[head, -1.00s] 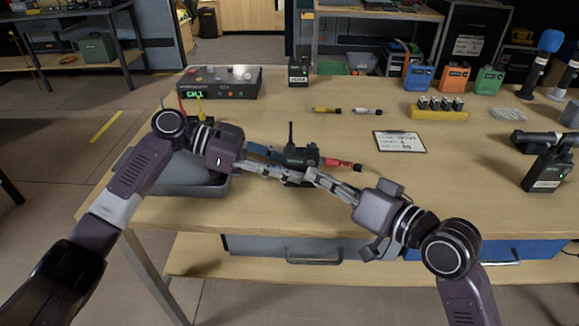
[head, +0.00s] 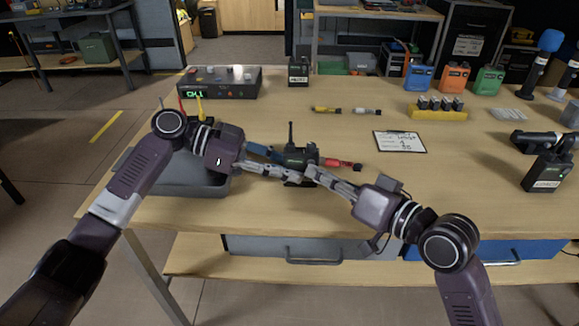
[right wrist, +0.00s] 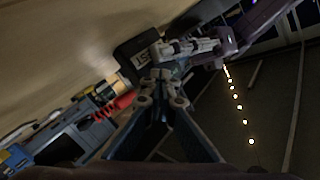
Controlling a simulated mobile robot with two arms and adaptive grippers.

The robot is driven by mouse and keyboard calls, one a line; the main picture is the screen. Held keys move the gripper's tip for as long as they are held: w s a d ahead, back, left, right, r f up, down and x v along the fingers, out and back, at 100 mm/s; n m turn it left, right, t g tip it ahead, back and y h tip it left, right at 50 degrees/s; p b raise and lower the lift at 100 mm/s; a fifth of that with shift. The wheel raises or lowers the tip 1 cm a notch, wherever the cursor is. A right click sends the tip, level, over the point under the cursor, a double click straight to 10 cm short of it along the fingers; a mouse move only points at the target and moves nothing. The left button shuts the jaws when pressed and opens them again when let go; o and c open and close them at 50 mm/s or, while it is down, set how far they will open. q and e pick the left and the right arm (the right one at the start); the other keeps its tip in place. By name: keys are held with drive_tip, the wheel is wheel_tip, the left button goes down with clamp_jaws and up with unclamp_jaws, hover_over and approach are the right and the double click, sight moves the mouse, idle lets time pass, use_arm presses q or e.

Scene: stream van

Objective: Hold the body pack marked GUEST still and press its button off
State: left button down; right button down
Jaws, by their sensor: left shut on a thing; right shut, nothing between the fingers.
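The black body pack (head: 300,154) stands upright near the front middle of the bench, its antenna pointing up. In the right wrist view the pack (right wrist: 136,52) shows a white label ending in "ST"; the rest is hidden. My left gripper (head: 294,175) is shut on the pack at its lower front, and in the right wrist view it (right wrist: 190,48) comes in from the right. My right gripper (head: 312,174) is shut and empty, its tips close to the pack's front. In its wrist view the tips (right wrist: 162,80) are just by the pack; contact is unclear. The button is not discernible.
A red-ended connector or cable (head: 342,163) lies right of the pack. A grey tray (head: 180,185) is under my left arm.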

drive_tip(key=shift+s, duration=0.45)
drive_tip(key=shift+s, duration=3.05)
use_arm(q)
drive_tip(key=c, duration=1.5)
unclamp_jaws()
drive_tip(key=shift+a, duration=0.1)
